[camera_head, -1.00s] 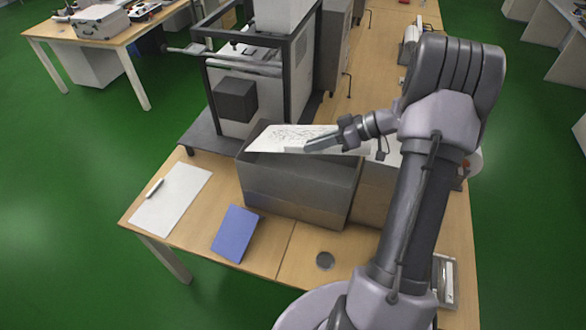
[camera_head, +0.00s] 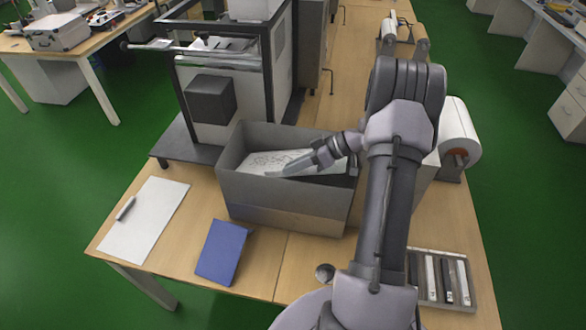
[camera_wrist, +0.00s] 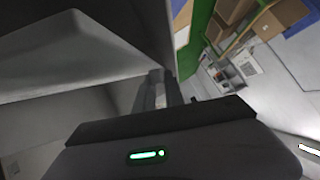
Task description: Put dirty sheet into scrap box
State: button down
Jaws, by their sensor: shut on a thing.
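The dirty sheet (camera_head: 265,162) is white with dark scribbled marks. In the head view it lies inside the opening of the grey scrap box (camera_head: 290,192), below the back rim. My gripper (camera_head: 290,166) reaches into the box from the right and is shut on the sheet. In the wrist view the gripper fingers (camera_wrist: 158,88) are close together, and a pale sheet surface (camera_wrist: 70,58) fills the upper left. The box floor and the sheet's lower side are hidden.
A white sheet with a marker (camera_head: 126,208) and a blue folder (camera_head: 221,252) lie left of the box. A framed machine (camera_head: 235,75) stands behind it. A paper roll (camera_head: 459,135) and a tray of pens (camera_head: 440,277) are at right.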

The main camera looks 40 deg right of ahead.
jog(key=shift+f+p, duration=0.3)
jog(key=shift+f, duration=0.25)
jog(key=c, duration=1.4)
grip_release()
